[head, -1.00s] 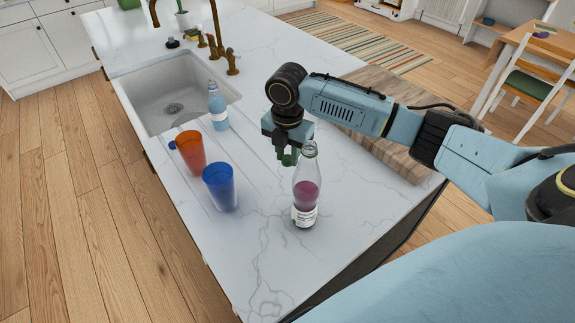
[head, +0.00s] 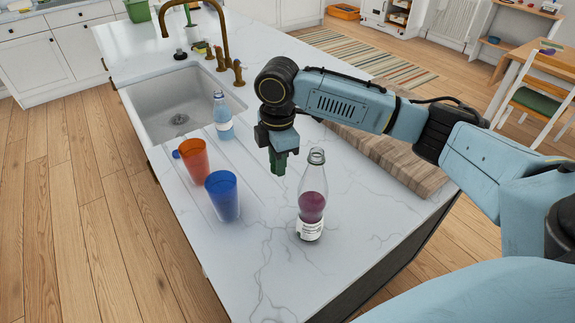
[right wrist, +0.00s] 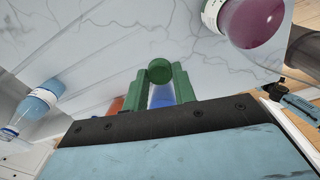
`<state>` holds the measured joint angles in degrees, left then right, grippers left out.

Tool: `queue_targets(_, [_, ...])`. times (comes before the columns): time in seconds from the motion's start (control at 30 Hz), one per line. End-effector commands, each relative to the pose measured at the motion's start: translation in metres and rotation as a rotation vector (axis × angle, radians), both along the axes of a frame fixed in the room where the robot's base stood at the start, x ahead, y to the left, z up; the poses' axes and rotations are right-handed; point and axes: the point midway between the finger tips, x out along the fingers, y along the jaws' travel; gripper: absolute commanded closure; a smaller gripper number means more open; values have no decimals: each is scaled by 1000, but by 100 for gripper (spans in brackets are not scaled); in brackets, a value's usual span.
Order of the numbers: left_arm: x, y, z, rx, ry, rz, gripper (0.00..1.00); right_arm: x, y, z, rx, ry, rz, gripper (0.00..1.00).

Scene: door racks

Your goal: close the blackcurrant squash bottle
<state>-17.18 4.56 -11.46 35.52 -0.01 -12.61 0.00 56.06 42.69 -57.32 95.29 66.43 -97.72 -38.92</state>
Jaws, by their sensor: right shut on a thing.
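The blackcurrant squash bottle (head: 311,205), clear glass with purple liquid and a white label, stands upright on the worktop with its mouth uncovered. It also shows at the top right of the right wrist view (right wrist: 253,22). My right gripper (head: 278,166) is above the worktop, left of the bottle's neck and apart from it. In the right wrist view its green fingers (right wrist: 160,82) are shut on a round green cap (right wrist: 159,70) at their tips. My left gripper is not in view.
A blue cup (head: 222,198) and an orange cup (head: 194,160) stand left of the bottle. A small blue round piece (head: 177,154) is by the orange cup. A light-blue bottle (head: 223,120) stands near the sink (head: 165,128). A wooden board (head: 405,170) lies behind. The front worktop is clear.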

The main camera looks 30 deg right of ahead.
Motion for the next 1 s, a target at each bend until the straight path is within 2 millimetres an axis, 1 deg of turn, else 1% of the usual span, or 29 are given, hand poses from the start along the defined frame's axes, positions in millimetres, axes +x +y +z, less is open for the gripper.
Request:
queue_targets(0.03, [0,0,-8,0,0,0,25,-1,5,1,1,-3,-82,94])
queue_targets(0.3, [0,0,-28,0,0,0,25,-13,25,12,9,11,-529,94])
queue_targets(0.7, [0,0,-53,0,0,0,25,-36,42,19,6,27,-1097,94])
queue_targets(0.9, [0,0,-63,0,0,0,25,-47,46,21,0,32,-1337,94])
queue_targets(1.0, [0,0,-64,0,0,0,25,-51,47,21,-3,35,-1403,94])
